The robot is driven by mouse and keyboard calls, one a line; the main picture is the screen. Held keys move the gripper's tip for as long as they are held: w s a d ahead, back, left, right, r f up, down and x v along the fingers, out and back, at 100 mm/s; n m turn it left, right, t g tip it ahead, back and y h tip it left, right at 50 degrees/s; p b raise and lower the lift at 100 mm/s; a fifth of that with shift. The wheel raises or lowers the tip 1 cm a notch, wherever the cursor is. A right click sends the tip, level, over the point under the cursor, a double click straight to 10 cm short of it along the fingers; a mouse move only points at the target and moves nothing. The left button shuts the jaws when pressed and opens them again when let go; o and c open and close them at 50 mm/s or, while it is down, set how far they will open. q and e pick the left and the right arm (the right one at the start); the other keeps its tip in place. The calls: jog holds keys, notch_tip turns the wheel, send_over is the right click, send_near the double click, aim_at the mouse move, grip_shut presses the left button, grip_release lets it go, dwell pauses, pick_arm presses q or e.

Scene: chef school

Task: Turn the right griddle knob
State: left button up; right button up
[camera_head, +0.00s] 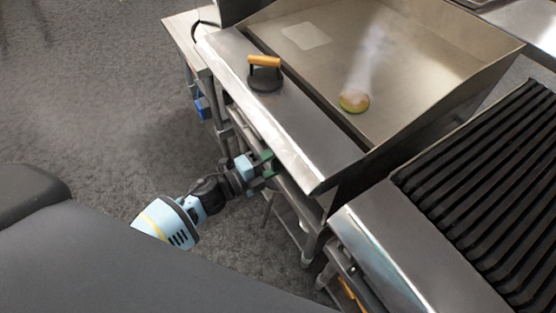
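The steel griddle (290,125) stands at the top middle, its front edge running diagonally down to the right. Its right knob cannot be made out; the front face below the overhanging edge is mostly hidden from this angle. My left gripper (269,166) is at the griddle's front, just under the edge and towards its right part. Its two green fingertips show a little apart. I cannot tell whether a knob is between them or whether they touch one. My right gripper is not in view.
A round food patty (354,101) lies steaming on the griddle plate. A black press with a wooden handle (265,75) rests on the front ledge. A ribbed grill (490,190) stands to the right, across a narrow gap. Grey floor (90,110) is open at the left.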

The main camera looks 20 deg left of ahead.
aim_at(271, 164)
pick_arm(q)
jog(key=shift+m, duration=0.5)
jog(key=o, duration=0.8)
jog(key=shift+o, duration=0.9)
jog(key=v, duration=0.6)
jog(key=shift+s+a+f+b, duration=0.1)
jog(key=shift+s+b, duration=0.1)
jog(key=shift+b, duration=0.1)
jog(key=shift+s+a, duration=0.45)
jog(key=shift+s, duration=0.1)
